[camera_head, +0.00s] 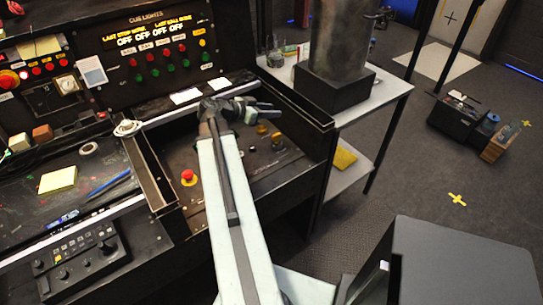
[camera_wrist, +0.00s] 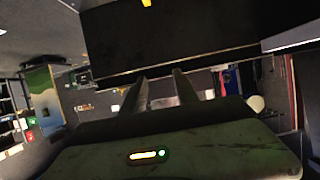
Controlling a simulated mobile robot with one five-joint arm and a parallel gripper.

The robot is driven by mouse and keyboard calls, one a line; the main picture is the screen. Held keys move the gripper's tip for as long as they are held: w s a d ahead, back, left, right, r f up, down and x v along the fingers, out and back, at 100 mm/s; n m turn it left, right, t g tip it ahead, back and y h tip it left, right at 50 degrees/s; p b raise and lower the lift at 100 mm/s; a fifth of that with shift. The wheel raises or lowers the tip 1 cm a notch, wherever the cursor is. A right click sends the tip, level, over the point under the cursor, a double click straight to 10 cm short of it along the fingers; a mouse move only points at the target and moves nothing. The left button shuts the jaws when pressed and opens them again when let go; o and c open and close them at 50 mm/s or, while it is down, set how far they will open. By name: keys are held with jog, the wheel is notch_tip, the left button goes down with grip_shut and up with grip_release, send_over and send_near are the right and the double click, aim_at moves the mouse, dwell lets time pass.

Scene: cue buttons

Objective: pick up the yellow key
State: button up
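My gripper (camera_head: 275,108) reaches over the recessed black panel in the head view, its fingers pointing right. In the wrist view its two fingers (camera_wrist: 160,86) stand apart with nothing between them. A small yellow piece (camera_wrist: 146,3) shows at the top edge of the wrist view, on a dark surface beyond the fingertips; it is cut off by the frame. In the head view a small yellowish piece (camera_head: 276,136) sits on the panel just below the gripper, apart from it. Both are too small to tell for sure whether they are the yellow key.
A red button (camera_head: 188,177) sits on the panel left of my arm. The cue lights board (camera_head: 160,47) stands behind. A white side table (camera_head: 385,100) with a large dark cylinder (camera_head: 338,40) is at the right. Yellow sticky notes (camera_head: 58,180) lie on the left desk.

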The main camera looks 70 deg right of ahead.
aim_at(276, 135)
notch_tip(276, 135, down, 11)
jog(key=b, duration=0.8)
jog(key=shift+w+f, duration=0.1)
jog(key=shift+f, duration=0.1)
jog(key=shift+w+a+f+b, duration=0.1)
jog(key=shift+f+b, duration=0.2)
jog(key=shift+f, duration=0.05)
jog(key=shift+b+x, duration=0.45)
jog(key=shift+x, duration=0.8)
jog(key=s+d+f+b, duration=0.2)
jog(key=d+f+b, duration=0.1)
jog(key=shift+f, duration=0.1)
jog(key=shift+s+d, duration=0.25)
jog(key=shift+d, duration=0.1)
grip_shut()
